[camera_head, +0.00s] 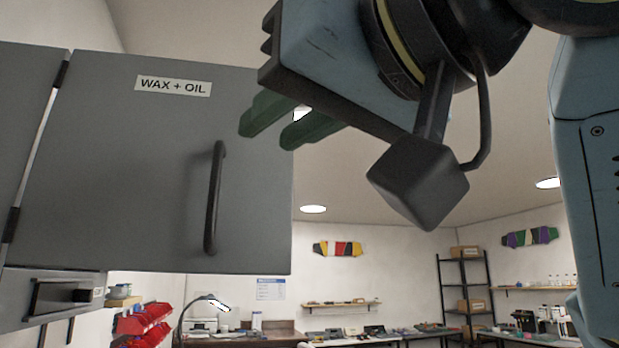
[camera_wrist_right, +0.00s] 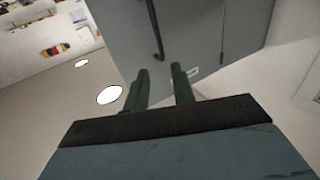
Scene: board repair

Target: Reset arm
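My right gripper (camera_head: 281,122) is raised high in the head view, in front of a grey wall cabinet. Its two green fingers point left towards the cabinet door and stand apart with nothing between them. In the right wrist view the fingers (camera_wrist_right: 159,88) are also apart and empty, with the cabinet door beyond them. The grey cabinet door (camera_head: 120,180) carries a "WAX + OIL" label (camera_head: 173,86) and a black bar handle (camera_head: 214,198). The gripper appears clear of the handle. My left gripper is not in view.
A red bin rack (camera_head: 143,325), a desk lamp (camera_head: 205,303) and a bench with equipment (camera_head: 380,332) stand below and behind. A dark shelf rack (camera_head: 463,290) holds boxes. Skateboard decks (camera_head: 338,249) hang on the walls. The upper middle of the room is open.

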